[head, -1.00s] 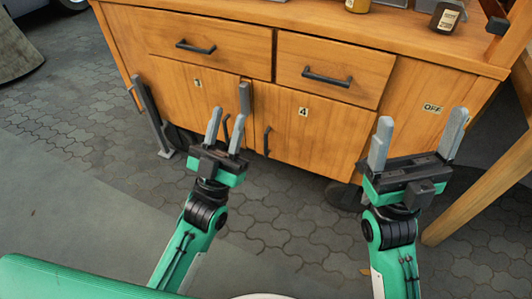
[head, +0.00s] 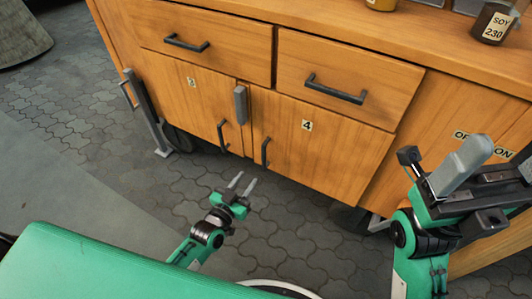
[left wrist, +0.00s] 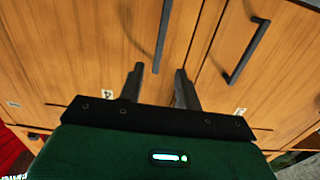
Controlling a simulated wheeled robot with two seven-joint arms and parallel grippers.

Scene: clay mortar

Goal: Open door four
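Door four (head: 330,150) is a wooden cabinet door with a "4" label, and it is shut. Its dark handle (head: 265,152) stands upright near its left edge. My left gripper (head: 243,184) is open and empty, below and in front of the handle, and apart from it. In the left wrist view, door four's handle (left wrist: 163,35) lies beyond the open fingers (left wrist: 160,84), with the "4" label to its left. My right gripper (head: 496,168) is open at the right edge, its second finger partly cut off.
A neighbouring door (head: 185,100) has its own handle (head: 221,136) close to door four's handle. A grey block (head: 240,104) sits at the seam between them. Drawers with handles (head: 336,90) are above. A grey post (head: 145,110) stands at left. Paved floor is clear in front.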

